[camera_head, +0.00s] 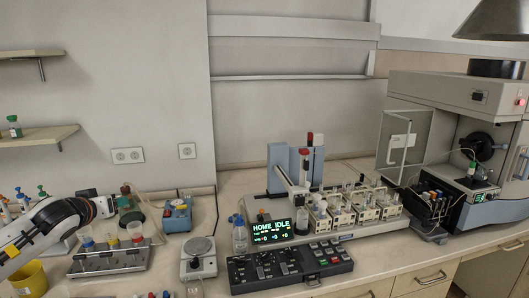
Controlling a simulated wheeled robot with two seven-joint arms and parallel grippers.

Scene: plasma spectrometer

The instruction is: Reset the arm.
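The autosampler (340,215) stands mid-bench, with a blue upright tower (279,165) and a light sampling arm (292,182) reaching from it beside the vial racks. My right gripper is not in view.
A hotplate-like device (198,258) stands left of the panel. The large spectrometer (440,105) stands at right. Bare bench shows right of the panel.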

